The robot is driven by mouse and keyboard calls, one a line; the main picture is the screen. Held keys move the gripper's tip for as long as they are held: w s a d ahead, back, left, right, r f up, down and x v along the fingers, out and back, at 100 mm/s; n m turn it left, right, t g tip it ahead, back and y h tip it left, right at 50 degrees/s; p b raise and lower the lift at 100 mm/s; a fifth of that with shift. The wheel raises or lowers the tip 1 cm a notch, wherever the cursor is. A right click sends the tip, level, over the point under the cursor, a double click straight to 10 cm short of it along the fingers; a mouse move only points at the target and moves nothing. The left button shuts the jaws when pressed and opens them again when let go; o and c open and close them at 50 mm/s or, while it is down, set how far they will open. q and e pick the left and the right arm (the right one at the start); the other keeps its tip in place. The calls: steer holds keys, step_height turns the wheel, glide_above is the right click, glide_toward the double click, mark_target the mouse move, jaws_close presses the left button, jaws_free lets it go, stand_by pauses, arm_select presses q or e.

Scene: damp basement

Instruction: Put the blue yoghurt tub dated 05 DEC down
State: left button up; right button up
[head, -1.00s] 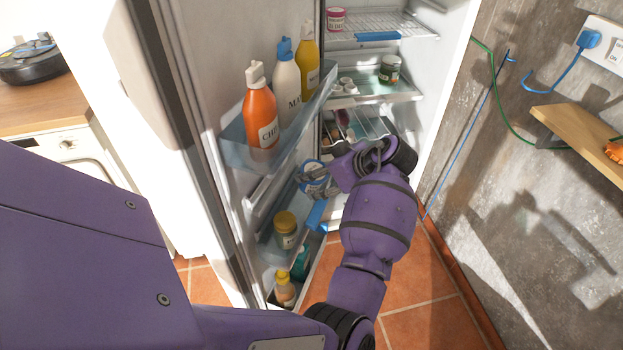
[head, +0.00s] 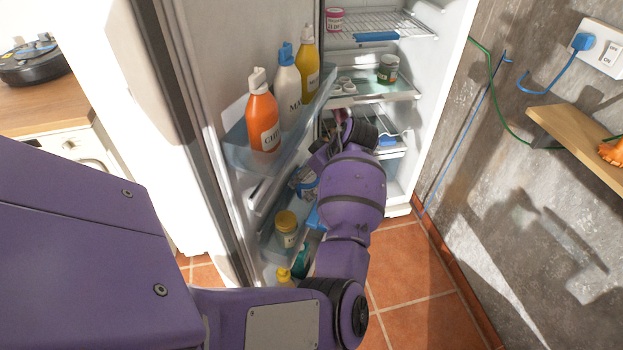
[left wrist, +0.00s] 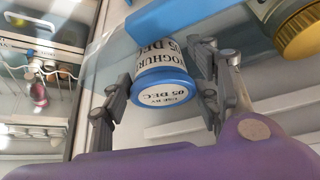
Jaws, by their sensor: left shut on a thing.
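The blue yoghurt tub (left wrist: 163,66) is held between the fingers of my left gripper (left wrist: 162,82). In the left wrist view its white label reads YOGHURT 05 DEC, and its lidded end, marked USE BY 05 DEC, faces the camera. In the head view the tub (head: 307,187) shows only in part beside the open fridge door, with my wrist hiding much of the left gripper (head: 303,178). I cannot tell whether the tub touches a shelf. My right gripper is in neither view.
The door's upper shelf (head: 238,152) holds orange, white and yellow bottles. A gold-lidded jar (head: 286,228) stands in a lower door shelf. Inside the fridge, a green jar (head: 388,69) stands on a glass shelf and a pink tub (head: 335,20) on the wire rack above.

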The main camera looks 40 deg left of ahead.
arm_select(q)
steer(key=shift+f, duration=0.3)
steer(key=o, duration=1.3)
steer(key=shift+c, duration=0.2)
steer(key=v, duration=1.3)
steer(key=shift+a+r+p, duration=0.2)
steer(key=shift+a+p, duration=0.05)
steer(key=shift+p, duration=0.2)
